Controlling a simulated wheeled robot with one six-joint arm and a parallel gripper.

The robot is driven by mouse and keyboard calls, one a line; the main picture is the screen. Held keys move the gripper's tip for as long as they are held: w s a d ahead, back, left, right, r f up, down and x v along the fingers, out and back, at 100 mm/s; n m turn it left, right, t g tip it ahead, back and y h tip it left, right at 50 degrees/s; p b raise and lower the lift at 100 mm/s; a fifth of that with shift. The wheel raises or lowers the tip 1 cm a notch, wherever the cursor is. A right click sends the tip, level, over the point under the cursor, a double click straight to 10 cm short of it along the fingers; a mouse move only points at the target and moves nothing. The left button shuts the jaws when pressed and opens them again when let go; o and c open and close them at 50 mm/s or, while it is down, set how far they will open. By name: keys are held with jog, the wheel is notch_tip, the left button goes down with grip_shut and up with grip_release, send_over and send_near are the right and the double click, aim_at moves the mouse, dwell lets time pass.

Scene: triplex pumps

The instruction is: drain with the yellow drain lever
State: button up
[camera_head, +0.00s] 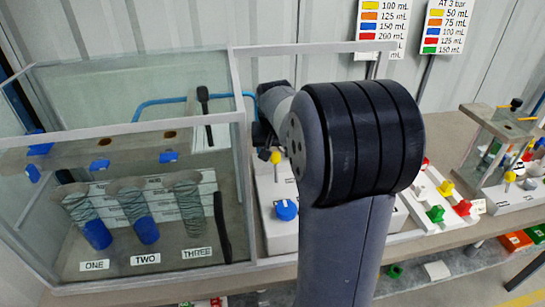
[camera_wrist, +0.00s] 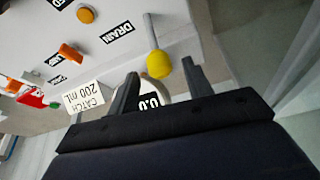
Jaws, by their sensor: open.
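The yellow drain lever (camera_wrist: 159,64) has a grey stalk and a rounded yellow knob, beside a DRAIN label (camera_wrist: 117,33) in the wrist view. My gripper (camera_wrist: 160,69) is open, with one dark finger on each side of the knob's lower end. My arm hides much of that box.
A 0.0 readout (camera_wrist: 149,101) sits behind the fingers, near a CATCH 200 mL card (camera_wrist: 84,97). An orange button (camera_wrist: 86,15) is nearby. A blue knob (camera_head: 286,209) is below the yellow one.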

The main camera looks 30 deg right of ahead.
aim_at(275, 154)
jog(key=shift+x, duration=1.95)
jog(key=shift+c, duration=0.5)
grip_shut()
